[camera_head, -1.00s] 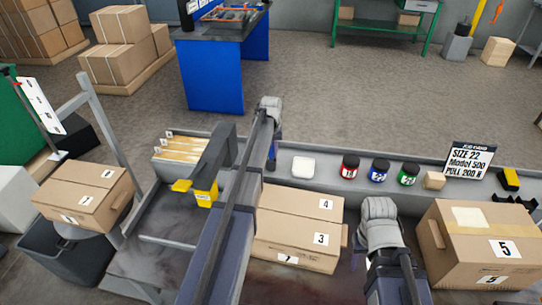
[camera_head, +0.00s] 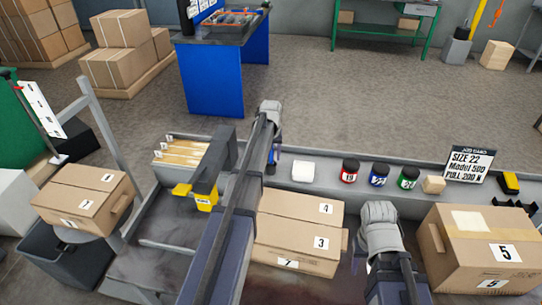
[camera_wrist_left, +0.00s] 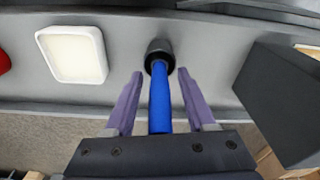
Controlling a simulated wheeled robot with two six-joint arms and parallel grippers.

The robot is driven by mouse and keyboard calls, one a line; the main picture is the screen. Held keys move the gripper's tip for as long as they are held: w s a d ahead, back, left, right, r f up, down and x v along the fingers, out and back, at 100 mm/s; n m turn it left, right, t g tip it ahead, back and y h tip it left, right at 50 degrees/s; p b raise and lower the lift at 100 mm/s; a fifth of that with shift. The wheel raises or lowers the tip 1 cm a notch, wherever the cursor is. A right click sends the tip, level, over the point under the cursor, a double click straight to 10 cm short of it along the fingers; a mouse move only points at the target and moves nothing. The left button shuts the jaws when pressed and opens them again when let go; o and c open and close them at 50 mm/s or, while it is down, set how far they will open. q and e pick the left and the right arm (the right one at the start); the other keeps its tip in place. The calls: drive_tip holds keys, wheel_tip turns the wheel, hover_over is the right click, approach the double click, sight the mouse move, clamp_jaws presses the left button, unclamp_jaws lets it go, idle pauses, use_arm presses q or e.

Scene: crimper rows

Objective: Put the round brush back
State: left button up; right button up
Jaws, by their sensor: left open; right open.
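The round brush, as I take it, shows a blue handle (camera_wrist_left: 160,98) and a dark round end (camera_wrist_left: 159,54) in the left wrist view. Its near end is hidden behind my gripper body. My left gripper (camera_wrist_left: 160,75) is open, with one purple finger on each side of the handle and a gap on both sides. In the head view a bit of blue (camera_head: 271,160) shows below my left wrist at the grey shelf; the left fingers are largely hidden there. My right arm is at lower centre-right; its fingers cannot be made out.
On the grey shelf (camera_head: 330,186) are a white dish (camera_head: 303,172), red (camera_head: 350,171), blue (camera_head: 379,175) and green (camera_head: 408,178) jars, a small wooden block (camera_head: 433,184) and a sign (camera_head: 468,164). Cartons (camera_head: 300,232) stand in front. A dark post (camera_head: 216,160) stands left of the brush.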

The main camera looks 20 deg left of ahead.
sight(271, 164)
use_arm(q)
wheel_tip(271, 164, up, 12)
drive_tip(key=s+p, duration=0.1)
drive_tip(key=p, duration=1)
drive_tip(key=shift+s+d+p, duration=0.15)
drive_tip(key=shift+d+p, duration=0.15)
use_arm(e)
wheel_tip(271, 164, up, 12)
use_arm(q)
drive_tip(key=s+d+m, duration=0.4)
drive_tip(key=s+d, duration=0.7)
drive_tip(key=d, duration=0.6)
drive_tip(key=s+d+m, duration=0.2)
drive_tip(key=s+d, duration=0.4)
drive_tip(key=s, duration=0.3)
drive_tip(key=s+d+m+g, duration=0.1)
drive_tip(key=s+d+m, duration=0.1)
drive_tip(key=s+d, duration=0.4)
drive_tip(key=s, duration=0.4)
drive_tip(key=shift+m+y, duration=0.3)
drive_tip(key=shift+y, duration=0.1)
drive_tip(key=shift+w+d, duration=0.1)
drive_tip(key=shift+d, duration=0.05)
